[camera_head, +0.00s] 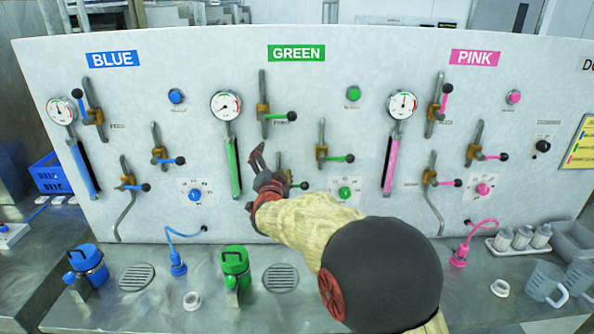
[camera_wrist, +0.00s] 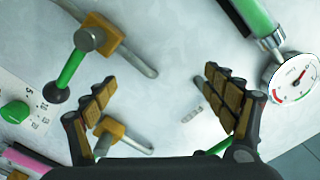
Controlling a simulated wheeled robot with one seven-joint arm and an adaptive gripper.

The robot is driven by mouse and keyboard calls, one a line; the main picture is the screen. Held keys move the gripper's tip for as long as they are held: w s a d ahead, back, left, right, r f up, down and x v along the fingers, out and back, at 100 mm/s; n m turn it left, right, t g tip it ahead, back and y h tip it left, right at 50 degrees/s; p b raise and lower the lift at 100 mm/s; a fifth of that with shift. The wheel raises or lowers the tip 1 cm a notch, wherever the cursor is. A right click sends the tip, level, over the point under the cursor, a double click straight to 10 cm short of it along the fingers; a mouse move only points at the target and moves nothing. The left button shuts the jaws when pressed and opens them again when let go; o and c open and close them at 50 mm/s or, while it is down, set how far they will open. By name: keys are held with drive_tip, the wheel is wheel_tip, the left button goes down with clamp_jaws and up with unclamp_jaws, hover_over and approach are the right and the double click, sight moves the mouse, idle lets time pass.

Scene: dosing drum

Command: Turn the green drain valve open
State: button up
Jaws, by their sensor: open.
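The green drain valve (camera_head: 289,186) is at the lower middle of the panel under the GREEN sign, partly hidden behind my gripper. In the wrist view the drain valve (camera_wrist: 97,39) is at the upper left, with a brass body and a green handle ending in a black knob (camera_wrist: 57,93). The handle points to the right in the head view. My gripper (camera_wrist: 158,80) is open and empty. Its fingers are spread over bare panel and a pipe end. The valve lies outside the left finger, with no contact visible. My gripper also shows in the head view (camera_head: 252,180).
Another green-handled valve (camera_head: 322,153) is above right of the drain valve. The feed valve (camera_head: 264,115) is above it. A green dial (camera_head: 345,194) is to the right. The green gauge (camera_head: 226,105) and its tube are to the left. A green container (camera_head: 235,262) stands on the counter.

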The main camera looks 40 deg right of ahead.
drive_tip(key=shift+w+a, duration=0.2)
drive_tip(key=shift+a, duration=0.15)
drive_tip(key=shift+w+a+r, duration=0.15)
drive_tip(key=shift+w+a, duration=0.1)
drive_tip(key=shift+a, duration=0.05)
idle(0.6)
drive_tip(key=shift+w+a+r, duration=0.15)
drive_tip(key=shift+w+a, duration=0.15)
drive_tip(key=shift+a, duration=0.15)
drive_tip(key=shift+w+a, duration=0.1)
drive_tip(key=shift+a, duration=0.1)
drive_tip(key=shift+w+a+r, duration=0.1)
drive_tip(key=shift+w+a, duration=0.15)
drive_tip(key=shift+a, duration=0.05)
drive_tip(key=shift+w+a+r+p, duration=0.1)
drive_tip(key=shift+a+p, duration=0.05)
drive_tip(key=shift+p, duration=0.15)
idle(0.3)
drive_tip(key=shift+w+a+r, duration=0.1)
drive_tip(key=shift+w+a, duration=0.1)
drive_tip(key=shift+a, duration=0.15)
drive_tip(key=shift+w+a, duration=0.1)
drive_tip(key=shift+a, duration=0.05)
